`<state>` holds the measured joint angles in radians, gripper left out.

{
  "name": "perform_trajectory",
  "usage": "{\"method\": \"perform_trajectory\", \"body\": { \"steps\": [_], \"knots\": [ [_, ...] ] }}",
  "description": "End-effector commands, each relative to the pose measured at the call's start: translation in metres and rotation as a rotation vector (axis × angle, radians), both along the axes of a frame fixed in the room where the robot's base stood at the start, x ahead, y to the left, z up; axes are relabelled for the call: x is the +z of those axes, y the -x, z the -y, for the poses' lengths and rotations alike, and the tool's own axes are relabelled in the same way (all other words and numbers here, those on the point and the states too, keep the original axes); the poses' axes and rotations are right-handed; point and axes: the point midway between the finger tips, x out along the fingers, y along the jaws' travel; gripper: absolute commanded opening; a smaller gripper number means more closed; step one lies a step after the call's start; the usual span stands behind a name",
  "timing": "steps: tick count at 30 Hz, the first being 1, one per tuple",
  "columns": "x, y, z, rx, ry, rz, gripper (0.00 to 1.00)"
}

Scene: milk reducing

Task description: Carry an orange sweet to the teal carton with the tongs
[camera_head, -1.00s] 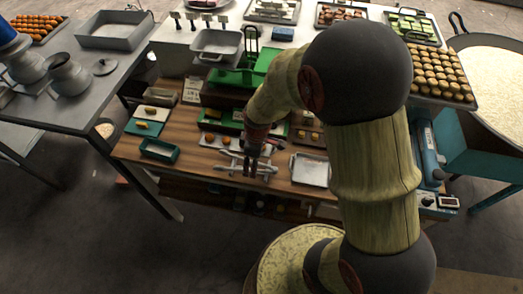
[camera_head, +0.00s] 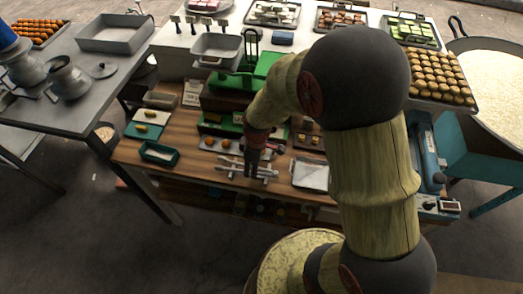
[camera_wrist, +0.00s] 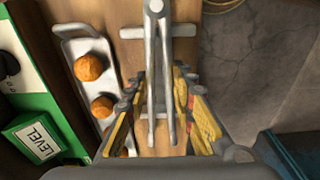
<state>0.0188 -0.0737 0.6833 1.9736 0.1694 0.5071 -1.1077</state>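The tongs (camera_wrist: 158,80) are grey metal and lie between the two yellow-padded fingers of my gripper (camera_wrist: 160,118) in the wrist view. The fingers stand apart on both sides of them, with gaps showing. In the head view my gripper (camera_head: 250,174) points down at the grey tongs (camera_head: 266,170) near the table's front edge. Orange sweets (camera_wrist: 88,67) sit in a row on a pale tray (camera_wrist: 70,40) left of the tongs. In the head view they show as small orange dots (camera_head: 226,143). The teal carton (camera_head: 159,153) is open-topped, at the table's left front.
A metal tray (camera_head: 310,173) lies right of the tongs. A green box marked LEVEL (camera_wrist: 38,138) stands beyond the sweets. A teal board with a yellow piece (camera_head: 150,115) lies behind the carton. A grey side table (camera_head: 75,105) stands left.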

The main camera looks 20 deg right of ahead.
Motion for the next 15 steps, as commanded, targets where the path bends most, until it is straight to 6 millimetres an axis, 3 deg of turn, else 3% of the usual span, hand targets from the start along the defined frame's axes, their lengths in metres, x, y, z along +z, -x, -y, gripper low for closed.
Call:
{"method": "perform_trajectory", "body": {
  "steps": [7,15],
  "knots": [
    [0.006,0.000,0.000,0.000,0.001,0.001,0.22],
    [0.041,-0.001,0.000,0.000,0.000,0.002,0.22]
  ]
}}
